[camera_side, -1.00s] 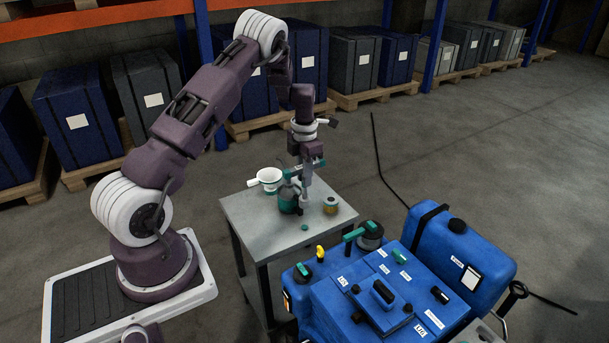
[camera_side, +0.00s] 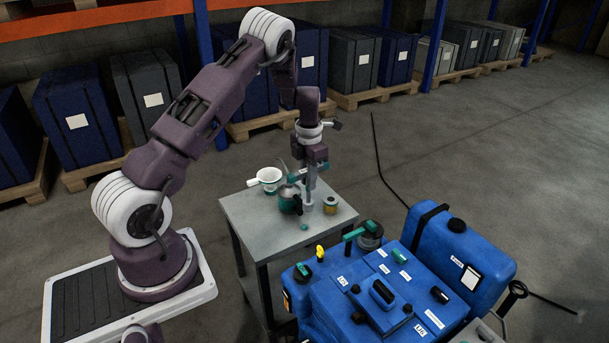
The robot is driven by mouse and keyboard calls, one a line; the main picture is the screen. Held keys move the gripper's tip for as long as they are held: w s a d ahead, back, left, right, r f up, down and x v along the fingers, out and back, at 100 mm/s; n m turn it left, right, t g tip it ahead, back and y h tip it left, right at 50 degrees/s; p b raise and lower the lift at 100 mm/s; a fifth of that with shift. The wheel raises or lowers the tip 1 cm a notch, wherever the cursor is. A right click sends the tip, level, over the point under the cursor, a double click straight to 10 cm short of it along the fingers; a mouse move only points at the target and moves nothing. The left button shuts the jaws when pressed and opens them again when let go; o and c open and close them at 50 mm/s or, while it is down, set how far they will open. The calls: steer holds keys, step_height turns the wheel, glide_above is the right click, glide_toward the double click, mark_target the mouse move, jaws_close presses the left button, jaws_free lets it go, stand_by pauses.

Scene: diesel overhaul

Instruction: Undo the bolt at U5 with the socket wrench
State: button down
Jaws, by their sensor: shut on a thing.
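My gripper (camera_side: 309,171) is over the small grey table (camera_side: 262,237), pointing down. It is shut on a tool with a teal crossbar (camera_side: 293,178) and a short grey shaft, which looks like the socket wrench; its outline is small and unclear. The tool's lower end is close to the tabletop, between a dark teal can (camera_side: 287,202) and a small yellowish tin (camera_side: 330,205). I cannot tell whether it touches either. The blue machine (camera_side: 330,310) stands at the front right. The U5 mark and its bolt are too small to make out.
A small teal cap (camera_side: 304,227) lies near the front. A teal T-handle (camera_side: 354,233) rises from the machine.

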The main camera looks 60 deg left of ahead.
steer(key=s+d+r+n, duration=0.15)
steer(key=d+n, duration=0.25)
steer(key=d, duration=0.9)
steer(key=s+d+r+n, duration=0.15)
steer(key=d+n, duration=0.35)
steer(key=d, duration=0.9)
step_height(320, 180, down, 7)
steer(key=m, duration=3.3)
steer(key=shift+w+r, duration=0.15)
steer(key=shift+w, duration=0.15)
steer(key=shift+a, duration=0.1)
